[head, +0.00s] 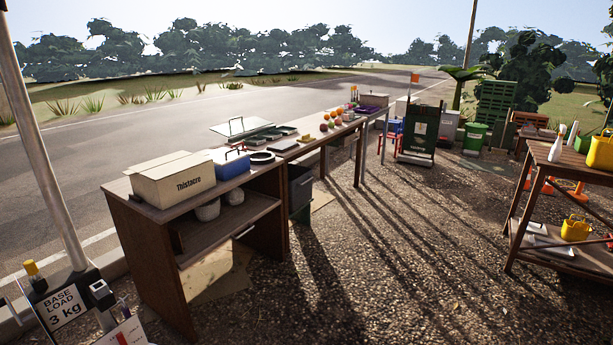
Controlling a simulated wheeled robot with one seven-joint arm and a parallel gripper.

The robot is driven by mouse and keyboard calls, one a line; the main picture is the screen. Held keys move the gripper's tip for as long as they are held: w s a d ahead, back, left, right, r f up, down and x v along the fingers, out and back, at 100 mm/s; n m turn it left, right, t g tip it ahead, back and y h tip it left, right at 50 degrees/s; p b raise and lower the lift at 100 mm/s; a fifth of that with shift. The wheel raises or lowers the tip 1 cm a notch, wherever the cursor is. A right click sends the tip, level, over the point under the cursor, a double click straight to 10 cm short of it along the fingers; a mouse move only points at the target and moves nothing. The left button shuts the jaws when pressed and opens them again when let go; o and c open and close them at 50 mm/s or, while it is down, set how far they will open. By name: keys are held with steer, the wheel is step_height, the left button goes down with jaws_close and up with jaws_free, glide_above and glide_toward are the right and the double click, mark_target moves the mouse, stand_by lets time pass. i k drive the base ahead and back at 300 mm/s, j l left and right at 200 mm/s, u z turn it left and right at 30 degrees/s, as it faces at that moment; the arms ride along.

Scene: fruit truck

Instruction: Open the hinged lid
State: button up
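My gripper is not in view. The frame does not make clear which lid is the hinged one. On the long wooden counter (200,268), a pale, see-through panel with a small handle (236,130) sits tilted beside green trays (262,133). A blue box with a pale top (231,164) stands nearer, with a thin black handle above it; its lid looks shut. A cream carton marked "Thistacre" (174,184) stands at the near end, and its top looks closed. Any hinges are too small to see.
Colourful round fruit (330,122) lies farther along the counter. A dark bin (299,188) stands beside it. A wooden side table (558,184) with a yellow bucket (600,152) is at right. A metal pole (48,150) is at near left. Gravel ground in the middle is clear.

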mark_target(222, 156)
steer(key=i+z, duration=0.1)
steer(key=i, duration=2)
steer(key=i+u, duration=0.2)
steer(key=i, duration=0.25)
steer(key=i+u, duration=0.25)
steer(key=i, duration=0.15)
steer(key=i+l+u, duration=0.2)
steer(key=i, duration=0.25)
steer(key=i+l+u, duration=0.2)
steer(key=i, duration=0.45)
steer(key=j+u, duration=0.05)
